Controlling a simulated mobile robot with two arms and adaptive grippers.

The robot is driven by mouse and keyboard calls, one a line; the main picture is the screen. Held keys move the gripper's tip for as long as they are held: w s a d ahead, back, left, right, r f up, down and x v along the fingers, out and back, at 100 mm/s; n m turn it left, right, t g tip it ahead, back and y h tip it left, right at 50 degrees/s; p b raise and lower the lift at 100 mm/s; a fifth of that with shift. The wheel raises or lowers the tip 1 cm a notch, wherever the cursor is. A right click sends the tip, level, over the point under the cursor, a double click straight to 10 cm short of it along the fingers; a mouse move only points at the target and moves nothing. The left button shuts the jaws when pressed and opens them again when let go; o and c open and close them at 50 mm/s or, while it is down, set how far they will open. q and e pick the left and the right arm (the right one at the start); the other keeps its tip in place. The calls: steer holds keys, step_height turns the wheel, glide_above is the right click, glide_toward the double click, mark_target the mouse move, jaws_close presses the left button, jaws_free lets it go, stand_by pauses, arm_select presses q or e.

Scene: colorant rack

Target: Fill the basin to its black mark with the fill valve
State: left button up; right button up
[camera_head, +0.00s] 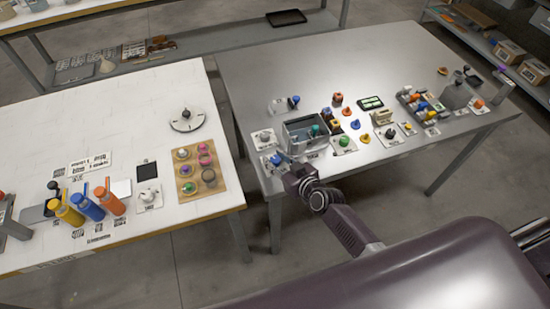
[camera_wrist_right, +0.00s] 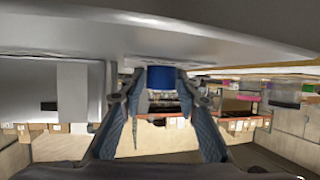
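The basin (camera_head: 287,131) is an open grey box near the front left corner of the grey table, and its inside looks dark. Its black mark and any water level are too small to make out. A blue knob (camera_head: 276,160) sits at the table's front edge, just below the basin. My right gripper (camera_head: 286,169) is at this knob. In the right wrist view a blue cylinder (camera_wrist_right: 160,78) lies between my two fingertips, with the fingers on either side. I cannot tell whether they touch it. Which part is the fill valve is not clear. My left gripper is out of view.
Small knobs on white plates, such as a green one (camera_head: 344,141), stand close right of the basin. A rack of coloured pieces (camera_head: 425,105) stands farther right. The white table (camera_head: 100,125) at left holds bottles and a dial. The grey table's back is mostly clear.

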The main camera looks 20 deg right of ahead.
steer(key=shift+s, duration=0.15)
steer(key=v, duration=1.2)
stand_by(6.7)
